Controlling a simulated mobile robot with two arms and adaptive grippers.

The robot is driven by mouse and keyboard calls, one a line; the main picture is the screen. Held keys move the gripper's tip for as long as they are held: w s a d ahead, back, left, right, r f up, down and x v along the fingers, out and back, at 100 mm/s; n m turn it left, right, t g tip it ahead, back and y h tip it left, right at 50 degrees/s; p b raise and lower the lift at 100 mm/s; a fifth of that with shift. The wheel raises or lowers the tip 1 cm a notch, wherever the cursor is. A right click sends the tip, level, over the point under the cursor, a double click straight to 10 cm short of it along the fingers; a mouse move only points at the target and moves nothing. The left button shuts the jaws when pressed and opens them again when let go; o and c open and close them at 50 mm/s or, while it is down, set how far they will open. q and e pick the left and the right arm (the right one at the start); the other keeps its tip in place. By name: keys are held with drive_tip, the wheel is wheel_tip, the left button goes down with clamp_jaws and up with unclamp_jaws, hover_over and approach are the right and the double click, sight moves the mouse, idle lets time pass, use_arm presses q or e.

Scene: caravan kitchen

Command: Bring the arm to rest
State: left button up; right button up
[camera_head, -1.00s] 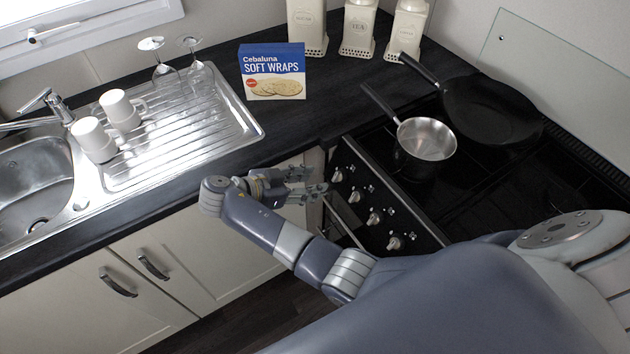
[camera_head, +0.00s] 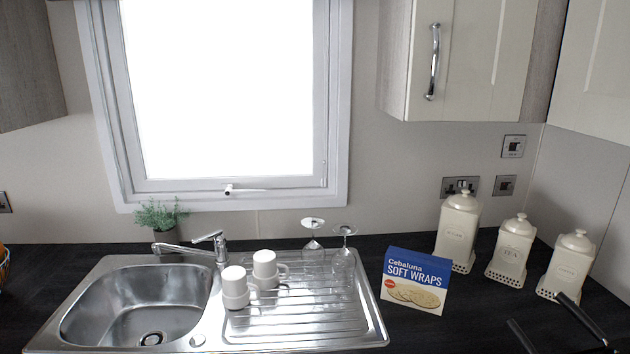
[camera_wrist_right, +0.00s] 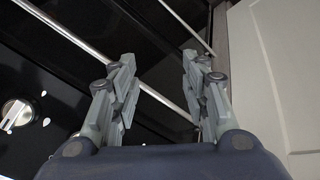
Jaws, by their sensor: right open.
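My right gripper (camera_wrist_right: 160,85) shows in the right wrist view, with its two grey fingers spread apart and nothing between them. Behind the fingers are the black oven front (camera_wrist_right: 95,35) with its metal bars, and a pale cabinet door (camera_wrist_right: 275,70) on the right. The gripper does not touch either as far as I can see. In the head view neither arm nor gripper is in sight.
The sink (camera_head: 135,300) and drainer hold white mugs (camera_head: 235,287) and upturned glasses (camera_head: 343,240). A box of soft wraps (camera_head: 414,280) and cream canisters (camera_head: 457,232) stand on the dark counter. Pan handles (camera_head: 583,318) reach in at the lower right. A wall cabinet (camera_head: 475,60) hangs above.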

drive_tip(key=s+a+r+n+t+y, duration=0.25)
drive_tip(key=s+r+n+y, duration=0.25)
drive_tip(key=s+r+n, duration=0.45)
wheel_tip(320, 180, down, 27)
drive_tip(key=s+g, duration=0.1)
drive_tip(key=s, duration=0.2)
drive_tip(key=s+d+f, duration=0.1)
drive_tip(key=s+f, duration=0.7)
drive_tip(key=s+d+f+g, duration=0.1)
drive_tip(key=s+d+f, duration=0.1)
drive_tip(key=s+f, duration=0.7)
drive_tip(key=shift+d+f+n, duration=0.15)
drive_tip(key=shift+d+n, duration=0.15)
drive_tip(key=shift+n, duration=0.15)
